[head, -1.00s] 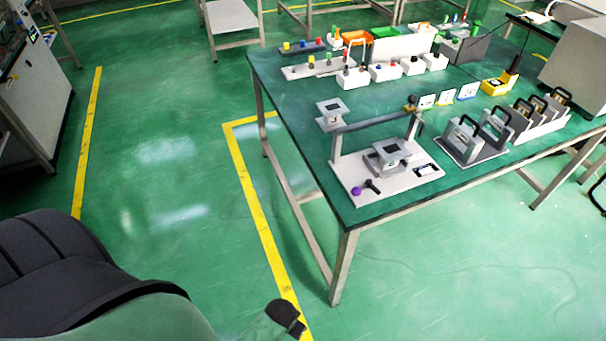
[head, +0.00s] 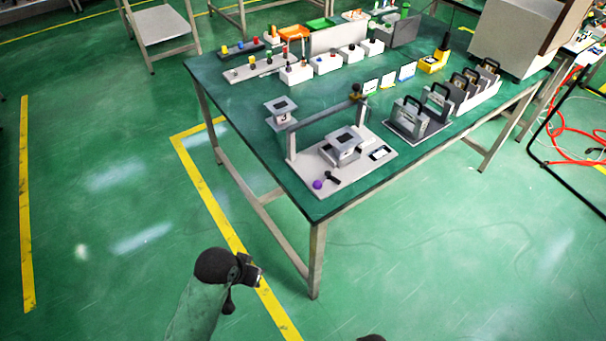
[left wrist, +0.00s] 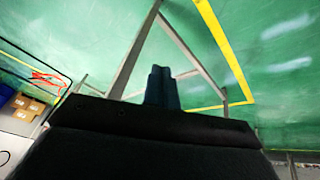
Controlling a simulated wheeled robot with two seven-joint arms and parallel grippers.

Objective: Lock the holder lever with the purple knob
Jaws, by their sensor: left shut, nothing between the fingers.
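The purple knob (head: 318,184) is at the front left corner of a light base plate (head: 325,177) on the green table. A short dark lever (head: 332,178) sits beside it. The holder (head: 343,147), a grey block with a dark square top, stands on the same plate under a raised grey bar (head: 325,118). My left gripper (head: 258,277) is low in front of the table's left front corner, well apart from the knob. Its fingers are together and empty in the left wrist view (left wrist: 162,75). My right gripper does not show clearly.
The green table (head: 235,130) has a front left leg (head: 317,262) close to my left gripper. Grey racks with black handles (head: 418,122) stand right of the plate. Small boxes with buttons (head: 327,63) are at the back. The floor in front is clear.

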